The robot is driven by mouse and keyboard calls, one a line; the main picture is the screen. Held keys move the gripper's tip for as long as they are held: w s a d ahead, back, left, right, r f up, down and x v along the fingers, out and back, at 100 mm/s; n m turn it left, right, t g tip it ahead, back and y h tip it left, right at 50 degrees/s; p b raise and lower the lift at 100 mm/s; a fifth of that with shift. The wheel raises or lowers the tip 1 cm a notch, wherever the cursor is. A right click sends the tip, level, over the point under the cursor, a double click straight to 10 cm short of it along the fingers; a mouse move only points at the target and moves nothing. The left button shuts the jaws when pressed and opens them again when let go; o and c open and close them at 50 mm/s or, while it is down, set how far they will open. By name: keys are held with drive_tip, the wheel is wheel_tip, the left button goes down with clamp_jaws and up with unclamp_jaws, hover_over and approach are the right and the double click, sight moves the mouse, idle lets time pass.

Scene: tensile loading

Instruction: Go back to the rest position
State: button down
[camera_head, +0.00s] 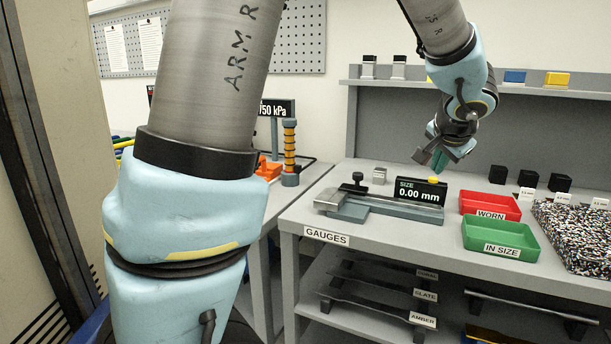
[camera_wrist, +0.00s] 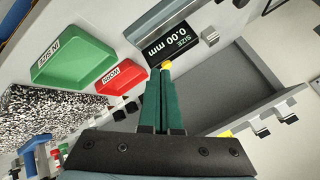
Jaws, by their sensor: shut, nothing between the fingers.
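My gripper (camera_head: 440,158) hangs in the air above the gauge bench, just above the size display and left of the black blocks. In the wrist view my gripper (camera_wrist: 166,68) shows two green fingers lying together, shut with nothing between them. My arm comes down from the top of the head view. The size display (camera_head: 422,190) reads 0.00 mm. It also shows in the wrist view (camera_wrist: 172,40), beyond the fingertips.
The bench (camera_head: 300,214) holds a grey gauge (camera_head: 385,207), a red WORN tray (camera_head: 490,204), a green IN SIZE tray (camera_head: 500,234) and a speckled panel (camera_head: 575,235). Black blocks (camera_head: 498,174) stand behind. A shelf (camera_head: 480,87) with small blocks runs along the back.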

drive_tip(key=a+f+n+g+y, duration=0.2)
drive_tip(key=a+f, duration=0.2)
drive_tip(key=a, duration=0.5)
drive_tip(key=a+f+n+g+y, duration=0.1)
drive_tip(key=a+f+n, duration=0.25)
drive_tip(key=a, duration=0.65)
drive_tip(key=s+a+f+n+g, duration=0.2)
drive_tip(key=s+a, duration=0.3)
drive_tip(key=a, duration=0.3)
drive_tip(key=s+a+f+n+g, duration=0.2)
drive_tip(key=s+a+f+n, duration=0.2)
drive_tip(key=a, duration=0.3)
drive_tip(key=shift+s+a+f, duration=0.4)
drive_tip(key=shift+s+f, duration=0.1)
